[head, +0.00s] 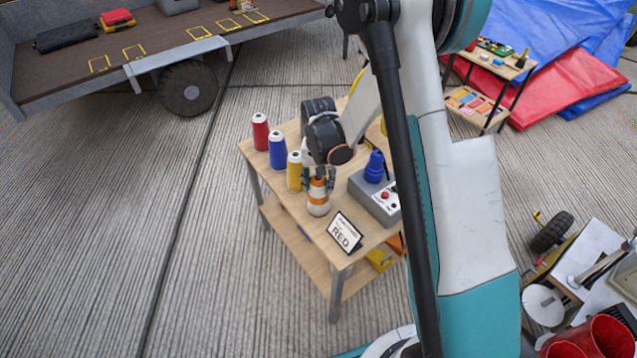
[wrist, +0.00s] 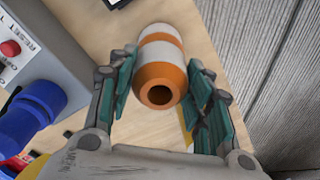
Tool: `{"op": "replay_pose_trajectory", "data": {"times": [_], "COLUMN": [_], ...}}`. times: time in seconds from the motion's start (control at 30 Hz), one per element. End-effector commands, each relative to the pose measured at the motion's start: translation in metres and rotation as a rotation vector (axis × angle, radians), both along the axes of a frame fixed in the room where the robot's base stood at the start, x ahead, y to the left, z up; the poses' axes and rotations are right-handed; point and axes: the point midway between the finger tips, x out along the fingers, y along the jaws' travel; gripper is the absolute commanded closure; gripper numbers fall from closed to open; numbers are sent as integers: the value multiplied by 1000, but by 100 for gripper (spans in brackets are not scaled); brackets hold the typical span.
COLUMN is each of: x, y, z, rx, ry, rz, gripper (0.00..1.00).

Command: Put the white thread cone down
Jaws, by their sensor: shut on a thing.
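My gripper (head: 318,178) points down over the wooden table, shut on an orange-and-white banded cone (head: 318,207). In the wrist view, my gripper's fingers (wrist: 165,95) flank this cone (wrist: 160,50), whose orange end with a dark hole faces the camera. It looks upright, at or just above the tabletop; I cannot tell whether it touches. It is the only largely white cone clearly in view. A pale patch behind my gripper is too hidden to name.
Red (head: 260,133), blue (head: 277,152) and yellow (head: 294,172) cones stand along the table's (head: 285,210) left edge. A "RED" sign (head: 345,232) stands at the front.

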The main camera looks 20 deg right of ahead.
Motion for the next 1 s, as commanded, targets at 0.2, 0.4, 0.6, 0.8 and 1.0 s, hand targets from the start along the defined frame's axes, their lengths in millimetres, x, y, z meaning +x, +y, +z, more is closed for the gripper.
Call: {"op": "replay_pose_trajectory", "data": {"times": [0.2,0.4,0.6,0.8,1.0], "x": [0,0,0,0,0], "y": [0,0,0,0,0], "z": [-3,-2,-2,5,42], "rx": [0,0,0,0,0], "ry": [0,0,0,0,0], "rz": [0,0,0,0,0], "gripper": [86,34,34,34,34]}}
